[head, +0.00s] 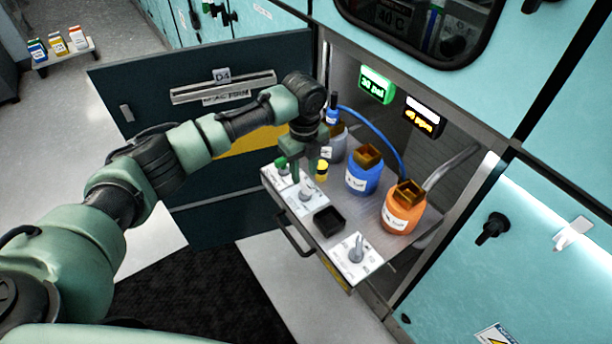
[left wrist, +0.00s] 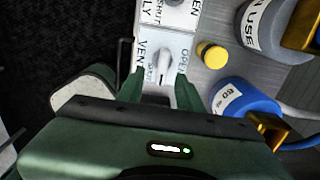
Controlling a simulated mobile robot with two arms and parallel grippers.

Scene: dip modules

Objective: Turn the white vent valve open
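The white vent valve (left wrist: 163,66) shows in the left wrist view on a white plate marked VENT, OPEN and SHUT. Its handle lies along the picture's vertical, between my left gripper's (left wrist: 160,82) two green fingers. The fingers stand apart with a gap on each side of the handle. I cannot tell whether either finger touches it. In the head view my left gripper (head: 296,180) points down over the vent plate (head: 310,204) on the pulled-out shelf, and largely hides the valve. My right gripper is not in view.
A second valve plate (left wrist: 174,16) adjoins the vent plate. A yellow cap (left wrist: 212,54), blue bottle (head: 362,178) and orange bottle (head: 402,210) stand close by. A black tray (head: 328,221) and a grey-handled valve (head: 356,246) sit along the shelf. An open dark door (head: 140,100) is behind my arm.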

